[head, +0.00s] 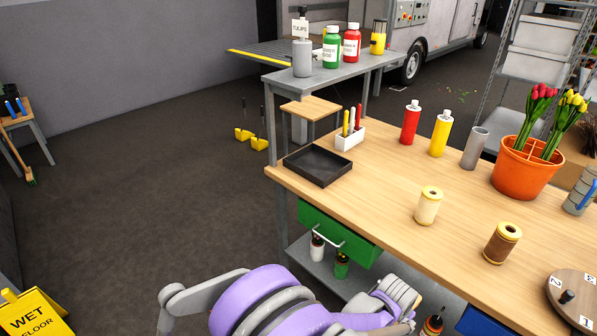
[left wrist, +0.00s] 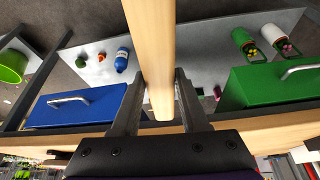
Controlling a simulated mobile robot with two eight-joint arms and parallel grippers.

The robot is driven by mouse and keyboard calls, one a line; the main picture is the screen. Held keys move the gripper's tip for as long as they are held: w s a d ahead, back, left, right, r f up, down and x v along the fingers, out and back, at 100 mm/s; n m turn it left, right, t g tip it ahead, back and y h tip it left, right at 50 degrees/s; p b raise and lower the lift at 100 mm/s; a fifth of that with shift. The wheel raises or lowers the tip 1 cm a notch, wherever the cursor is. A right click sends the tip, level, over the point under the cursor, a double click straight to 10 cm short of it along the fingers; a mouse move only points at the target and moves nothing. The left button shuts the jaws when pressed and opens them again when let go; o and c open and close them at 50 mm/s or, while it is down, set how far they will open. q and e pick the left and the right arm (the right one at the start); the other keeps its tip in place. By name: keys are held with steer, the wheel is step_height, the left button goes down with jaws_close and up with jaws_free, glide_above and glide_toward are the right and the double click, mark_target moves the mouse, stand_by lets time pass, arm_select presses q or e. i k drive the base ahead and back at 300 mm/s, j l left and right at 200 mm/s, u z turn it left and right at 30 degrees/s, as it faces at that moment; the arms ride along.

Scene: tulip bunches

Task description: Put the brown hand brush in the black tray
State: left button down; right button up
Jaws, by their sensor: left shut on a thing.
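The black tray (head: 318,181) sits empty on the front left corner of the wooden workbench. My left arm reaches in at the bottom of the head view, beside the bench's front edge; its fingertips are hard to make out there. In the left wrist view, my left gripper (left wrist: 161,100) is shut on a long pale-brown wooden bar (left wrist: 153,50), which looks like the handle of the brown hand brush. No bristles show. My right gripper is out of view.
The workbench (head: 385,180) has clear room right of the tray. A white pen holder (head: 350,138) stands just behind the tray. Spools (head: 428,206), bottles and an orange flowerpot (head: 520,170) stand farther right. A green drawer (head: 335,232) is under the bench.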

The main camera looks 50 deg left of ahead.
mark_target(317, 166)
steer(key=i+l+u, duration=0.15)
steer(key=u, duration=0.85)
